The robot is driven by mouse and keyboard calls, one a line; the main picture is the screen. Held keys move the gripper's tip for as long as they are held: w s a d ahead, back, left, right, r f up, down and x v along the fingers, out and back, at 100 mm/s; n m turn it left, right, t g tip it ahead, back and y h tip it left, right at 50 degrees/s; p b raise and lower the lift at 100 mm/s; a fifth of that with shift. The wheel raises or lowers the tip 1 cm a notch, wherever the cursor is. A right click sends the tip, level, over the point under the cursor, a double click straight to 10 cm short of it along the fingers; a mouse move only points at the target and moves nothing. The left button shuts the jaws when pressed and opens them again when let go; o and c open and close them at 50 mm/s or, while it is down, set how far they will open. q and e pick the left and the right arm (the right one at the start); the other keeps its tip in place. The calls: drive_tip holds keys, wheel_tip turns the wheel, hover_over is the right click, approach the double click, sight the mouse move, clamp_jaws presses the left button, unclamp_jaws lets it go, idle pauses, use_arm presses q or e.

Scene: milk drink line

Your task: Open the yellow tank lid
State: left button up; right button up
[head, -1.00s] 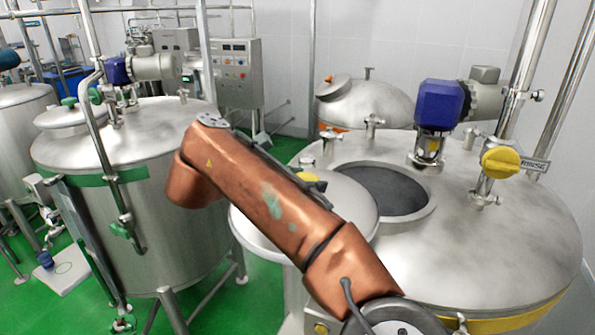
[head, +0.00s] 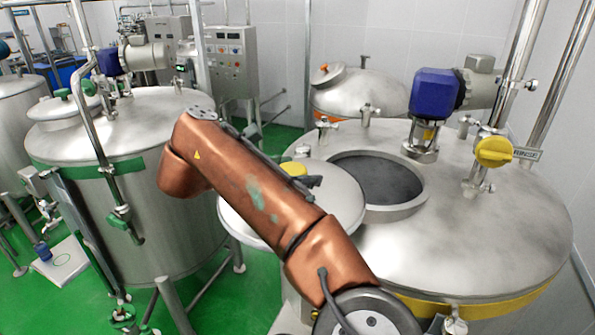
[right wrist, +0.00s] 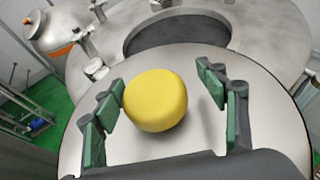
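The yellow-banded tank (head: 500,230) stands at the right in the head view. Its round steel lid (head: 340,208) is swung aside to the left of the dark, uncovered opening (head: 375,178). A yellow knob (head: 293,168) tops the lid, partly behind my right arm. My right gripper (head: 314,182) is mostly hidden by that arm in the head view. In the right wrist view, its green-padded fingers (right wrist: 163,88) are spread on both sides of the yellow knob (right wrist: 155,102), with gaps at each side. My left gripper is not in view.
A green-banded tank (head: 150,210) stands left, and a domed tank (head: 360,92) behind. Green floor shows between tanks.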

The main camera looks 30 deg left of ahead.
drive_tip(key=shift+r, duration=0.1)
drive_tip(key=v, duration=0.7)
drive_tip(key=shift+s+a, duration=0.15)
drive_tip(key=shift+s, duration=0.15)
idle(0.3)
